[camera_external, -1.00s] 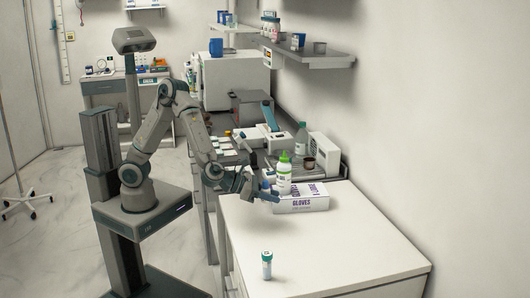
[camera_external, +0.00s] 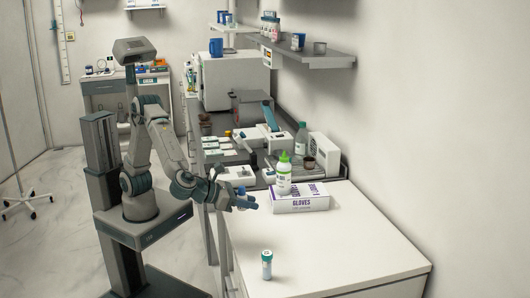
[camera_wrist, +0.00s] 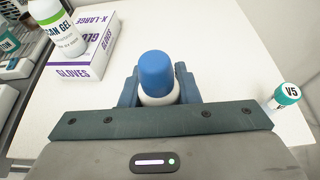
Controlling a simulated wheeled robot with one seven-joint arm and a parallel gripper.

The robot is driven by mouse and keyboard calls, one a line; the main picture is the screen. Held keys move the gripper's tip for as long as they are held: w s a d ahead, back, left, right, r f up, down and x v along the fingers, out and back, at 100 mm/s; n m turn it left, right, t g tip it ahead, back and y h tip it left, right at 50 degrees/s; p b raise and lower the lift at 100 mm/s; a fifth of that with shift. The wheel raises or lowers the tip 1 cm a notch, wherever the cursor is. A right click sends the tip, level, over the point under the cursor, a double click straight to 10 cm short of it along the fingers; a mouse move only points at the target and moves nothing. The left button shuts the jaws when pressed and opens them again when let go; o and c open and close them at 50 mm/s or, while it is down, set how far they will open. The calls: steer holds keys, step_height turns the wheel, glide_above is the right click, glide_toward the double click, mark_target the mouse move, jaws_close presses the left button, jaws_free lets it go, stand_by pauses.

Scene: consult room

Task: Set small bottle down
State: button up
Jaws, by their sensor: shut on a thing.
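My gripper (camera_external: 247,202) is shut on a small bottle with a blue cap. In the wrist view the bottle (camera_wrist: 157,72) stands between the two fingers, its blue cap towards the camera and a white body just below it. In the external view the hand is over the left edge of the white counter (camera_external: 325,245), left of the glove box, and the bottle is hard to make out there. How far the bottle's base is from the counter top cannot be told.
A purple and white glove box (camera_external: 300,204) lies at the counter's back, with a green-capped gel bottle (camera_external: 284,178) on it. A teal-capped vial (camera_external: 267,265) stands near the front; it also shows in the wrist view (camera_wrist: 284,97). The counter's middle and right are clear.

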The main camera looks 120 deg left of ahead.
step_height(320, 180, down, 2)
steer(key=p, duration=0.2)
glide_above(279, 232)
step_height(279, 232, down, 7)
steer(key=shift+d+r, duration=0.15)
steer(key=shift+f, duration=0.2)
step_height(279, 232, down, 4)
steer(key=shift+w+r, duration=0.1)
steer(key=shift+f+b, duration=0.25)
steer(key=shift+b, duration=0.05)
steer(key=o, duration=1)
steer(key=shift+r, duration=0.1)
steer(key=shift+c, duration=0.2)
